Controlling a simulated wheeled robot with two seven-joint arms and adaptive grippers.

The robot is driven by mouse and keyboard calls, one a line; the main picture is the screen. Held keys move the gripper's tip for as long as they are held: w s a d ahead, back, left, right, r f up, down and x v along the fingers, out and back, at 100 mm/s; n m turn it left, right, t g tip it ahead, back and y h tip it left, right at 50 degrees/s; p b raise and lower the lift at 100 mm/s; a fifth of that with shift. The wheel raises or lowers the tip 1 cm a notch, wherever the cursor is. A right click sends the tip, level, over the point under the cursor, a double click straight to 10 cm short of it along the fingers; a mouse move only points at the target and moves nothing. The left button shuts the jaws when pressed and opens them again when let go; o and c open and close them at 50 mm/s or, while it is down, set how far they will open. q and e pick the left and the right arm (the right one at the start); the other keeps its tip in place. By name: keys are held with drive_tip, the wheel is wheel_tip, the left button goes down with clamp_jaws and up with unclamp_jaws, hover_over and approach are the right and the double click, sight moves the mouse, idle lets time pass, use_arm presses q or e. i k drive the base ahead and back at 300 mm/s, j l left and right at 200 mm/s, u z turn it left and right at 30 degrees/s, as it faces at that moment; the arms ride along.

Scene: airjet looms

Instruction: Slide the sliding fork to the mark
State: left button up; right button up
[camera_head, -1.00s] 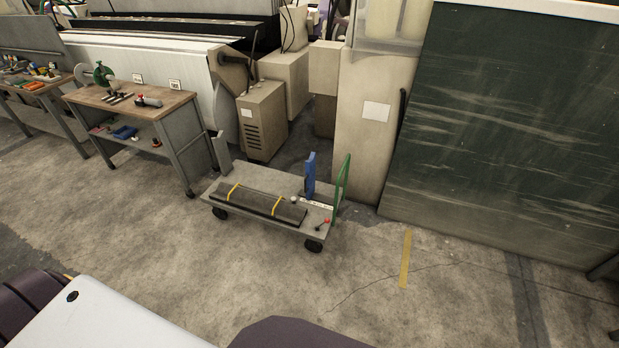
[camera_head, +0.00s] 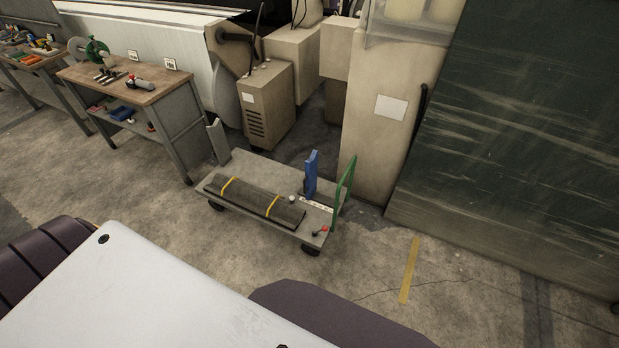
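A low grey cart (camera_head: 258,167) stands on the floor near the middle of the head view. A blue upright piece (camera_head: 311,174), which looks like the sliding fork, stands near the cart's right end. A grey upright piece (camera_head: 218,141) stands at the cart's left end. A white strip (camera_head: 317,205) lies on the deck beside the blue piece; any mark on it is too small to read. A small lever with a red knob (camera_head: 324,229) sits at the front right corner. Neither of my grippers is in view.
A workbench (camera_head: 130,85) stands at left, a grey cabinet (camera_head: 268,104) behind. Open floor with a yellow line (camera_head: 410,270) lies right.

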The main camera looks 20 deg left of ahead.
sight(311, 181)
drive_tip(key=i, duration=0.75)
drive_tip(key=i+u, duration=0.1)
